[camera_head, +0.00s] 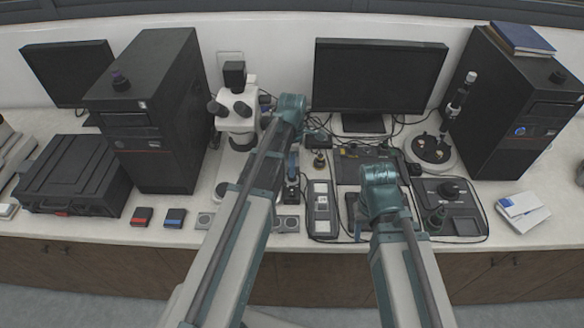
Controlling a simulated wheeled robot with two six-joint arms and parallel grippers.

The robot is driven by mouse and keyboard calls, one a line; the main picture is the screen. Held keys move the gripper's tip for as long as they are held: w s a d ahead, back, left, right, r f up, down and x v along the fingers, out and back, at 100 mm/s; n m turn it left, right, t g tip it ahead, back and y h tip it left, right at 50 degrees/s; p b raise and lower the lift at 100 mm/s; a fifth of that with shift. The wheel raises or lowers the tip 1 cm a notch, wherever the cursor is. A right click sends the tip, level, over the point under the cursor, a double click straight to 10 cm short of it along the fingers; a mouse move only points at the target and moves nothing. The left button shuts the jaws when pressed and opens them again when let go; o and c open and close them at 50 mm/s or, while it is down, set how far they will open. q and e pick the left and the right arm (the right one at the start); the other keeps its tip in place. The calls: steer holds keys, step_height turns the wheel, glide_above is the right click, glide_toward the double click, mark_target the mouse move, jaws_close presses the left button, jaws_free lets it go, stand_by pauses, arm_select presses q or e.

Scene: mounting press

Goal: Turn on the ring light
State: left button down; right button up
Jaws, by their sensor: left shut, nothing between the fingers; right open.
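A white stereo microscope (238,112) with black eyepieces stands left of centre at the back of the bench. A ring light under its head cannot be made out clearly. A narrow box with pale panels (321,208) lies at the front of the bench, and a black box with a round knob (452,192) lies to the right. I cannot tell which of them belongs to the ring light. My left arm reaches up past the microscope's right side, and my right arm ends over the middle right.
Black computer towers (150,115) (510,105) flank the work area. A monitor (378,75) stands at the back. A black case (72,175) is at the left, and a round stand (432,150) is at the right. Cables cross the middle. Small red and blue boxes lie in front left.

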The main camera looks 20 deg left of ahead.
mark_target(292, 195)
arm_select(q)
steer(key=f+b, duration=0.2)
steer(key=f, duration=0.1)
steer(key=f+b, duration=0.3)
steer(key=s+f+b, duration=0.1)
steer(key=f+b, duration=0.1)
steer(key=shift+d+f+b, duration=0.15)
steer(key=shift+f+b, duration=0.2)
steer(key=shift+f, duration=0.05)
steer(key=shift+s+f, duration=0.15)
steer(key=shift+f, duration=0.05)
steer(key=shift+w+r, duration=0.1)
steer(key=shift+w, duration=0.1)
steer(key=shift+w+a+r, duration=0.1)
steer(key=shift+w+a, duration=0.1)
steer(key=shift+w, duration=0.5)
